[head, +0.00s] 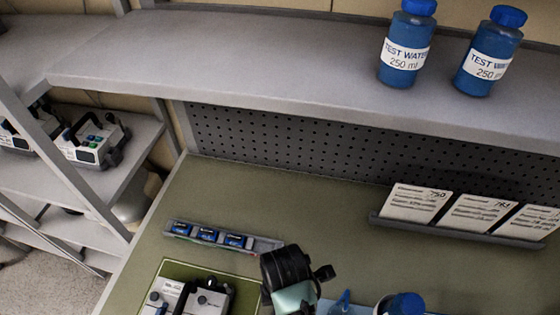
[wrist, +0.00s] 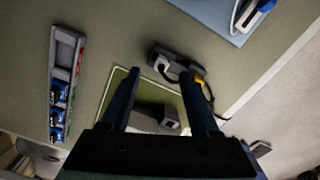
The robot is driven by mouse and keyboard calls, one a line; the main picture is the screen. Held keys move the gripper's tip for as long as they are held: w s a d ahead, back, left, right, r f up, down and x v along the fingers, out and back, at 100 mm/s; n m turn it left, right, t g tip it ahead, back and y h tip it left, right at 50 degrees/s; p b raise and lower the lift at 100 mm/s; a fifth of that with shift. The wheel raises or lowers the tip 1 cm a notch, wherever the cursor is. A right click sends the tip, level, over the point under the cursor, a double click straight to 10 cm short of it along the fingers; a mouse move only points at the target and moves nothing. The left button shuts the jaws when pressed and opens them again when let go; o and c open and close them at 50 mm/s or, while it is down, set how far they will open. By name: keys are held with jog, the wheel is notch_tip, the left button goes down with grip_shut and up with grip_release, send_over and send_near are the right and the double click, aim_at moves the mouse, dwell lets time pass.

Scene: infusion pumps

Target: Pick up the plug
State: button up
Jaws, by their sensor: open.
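In the wrist view, a grey socket block (wrist: 182,66) lies on the bench just beyond my fingertips. A small whitish piece that looks like the plug (wrist: 160,64) is at its left end, and I cannot tell whether it is seated in the block. A dark cord with a yellow part (wrist: 199,83) runs by the right finger. My gripper (wrist: 158,75) is open, its two dark fingers apart with nothing held between them. In the head view my wrist hangs over the bench, and the fingertips and plug are hidden or out of frame.
A pump (head: 178,298) stands on a green mat (head: 173,268); it also shows between my fingers in the wrist view (wrist: 158,116). A grey tray (head: 268,244) holds blue packs. Card holders (head: 470,234) stand at right. Blue bottles (head: 405,48) are on the shelf above.

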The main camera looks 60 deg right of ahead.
jog(key=shift+s+a+f, duration=0.1)
jog(key=shift+f, duration=0.1)
notch_tip(320, 180, down, 5)
jog(key=shift+a+r+p, duration=0.1)
jog(key=shift+a+p, duration=0.05)
jog(key=shift+p, duration=0.5)
grip_shut()
